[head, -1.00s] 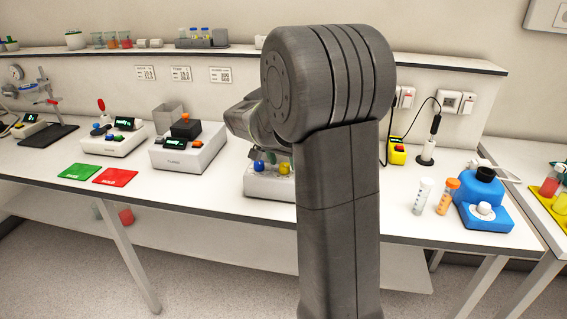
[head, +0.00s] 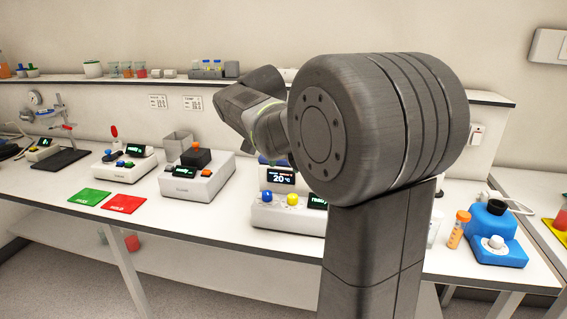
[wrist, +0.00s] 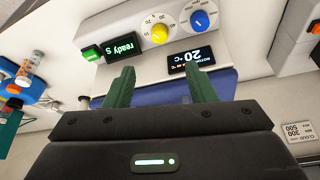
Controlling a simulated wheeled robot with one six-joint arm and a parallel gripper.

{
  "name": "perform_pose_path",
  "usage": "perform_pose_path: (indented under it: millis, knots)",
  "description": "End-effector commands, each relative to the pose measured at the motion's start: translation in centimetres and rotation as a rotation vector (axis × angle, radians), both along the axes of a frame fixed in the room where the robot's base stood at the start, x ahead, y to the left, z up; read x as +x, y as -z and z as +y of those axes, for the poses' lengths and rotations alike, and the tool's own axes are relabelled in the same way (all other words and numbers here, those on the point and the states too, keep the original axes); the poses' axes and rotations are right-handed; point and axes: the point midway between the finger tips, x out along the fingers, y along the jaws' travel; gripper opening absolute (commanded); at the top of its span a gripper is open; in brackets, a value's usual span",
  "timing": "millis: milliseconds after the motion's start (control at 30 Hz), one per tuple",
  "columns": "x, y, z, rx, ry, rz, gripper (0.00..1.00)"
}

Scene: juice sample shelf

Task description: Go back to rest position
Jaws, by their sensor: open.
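My gripper (wrist: 160,88) shows in the wrist view with two green fingers spread apart and nothing between them. Beyond the fingers is a white instrument (wrist: 225,40) with a yellow knob, a blue knob, a green "ready" display and a dark screen reading 20 °C. The same instrument (head: 268,215) stands on the bench in the head view, partly hidden by my arm. In the head view my arm is raised above the bench, and the gripper's fingers are hidden there.
On the bench (head: 60,178) are a green mat (head: 90,197), a red mat (head: 124,204), two white instruments (head: 198,182) (head: 122,163), an orange-capped tube (head: 459,229) and a blue device (head: 492,235). A shelf (head: 60,79) with small vessels runs along the wall.

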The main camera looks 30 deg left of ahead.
Motion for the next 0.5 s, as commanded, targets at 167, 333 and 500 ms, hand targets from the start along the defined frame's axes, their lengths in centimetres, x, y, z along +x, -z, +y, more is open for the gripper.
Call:
perform_pose_path:
  millis: [167, 333, 500]
  knots:
    - [0.2, 0.5, 0.0, -0.001, 0.001, 0.000, 0.51]
    - [1.1, 2.7, -0.1, -0.003, 0.002, 0.003, 0.51]
    - [2.4, 5.8, -0.2, -0.004, 0.003, 0.002, 0.51]
